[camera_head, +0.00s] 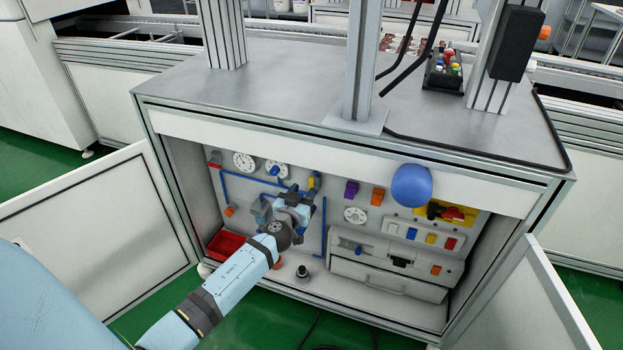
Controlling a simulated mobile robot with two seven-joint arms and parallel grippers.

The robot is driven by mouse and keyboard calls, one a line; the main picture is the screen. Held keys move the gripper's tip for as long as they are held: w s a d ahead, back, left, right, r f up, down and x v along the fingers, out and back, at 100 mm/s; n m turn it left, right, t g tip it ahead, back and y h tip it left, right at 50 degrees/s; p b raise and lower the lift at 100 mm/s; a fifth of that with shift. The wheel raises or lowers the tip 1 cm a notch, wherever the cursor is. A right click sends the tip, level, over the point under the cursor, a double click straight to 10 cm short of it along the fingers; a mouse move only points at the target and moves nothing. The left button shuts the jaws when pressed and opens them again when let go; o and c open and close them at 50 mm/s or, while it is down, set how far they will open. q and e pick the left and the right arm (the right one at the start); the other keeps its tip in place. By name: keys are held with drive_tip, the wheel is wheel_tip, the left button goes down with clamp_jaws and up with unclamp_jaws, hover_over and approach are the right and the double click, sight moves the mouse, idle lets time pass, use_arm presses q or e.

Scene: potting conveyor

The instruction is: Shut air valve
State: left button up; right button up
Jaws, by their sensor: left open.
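My left arm reaches into an open cabinet under the grey machine top. My left gripper (291,208) is open in front of the back panel, among blue air pipes (248,183). Its fingertips are hard to make out against the pipes. A yellow part (314,183) on the piping shows just beyond and right of the gripper, and may be the air valve. A small blue knob (275,170) sits on the piping to the upper left. The gripper and wrist hide part of the panel, so I cannot tell the valve's position or any contact. My right gripper is not in view.
Round gauges (243,161) are on the panel. A red bin (226,246) and a dark knob-like item (302,271) are on the cabinet floor. A blue rounded object (411,186) is at the upper front edge. Open doors stand left (100,235) and right (520,305).

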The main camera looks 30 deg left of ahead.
sight(310, 180)
use_arm(q)
drive_tip(key=x, duration=0.6)
drive_tip(key=shift+w+a, duration=0.15)
drive_tip(key=shift+w, duration=0.2)
clamp_jaws()
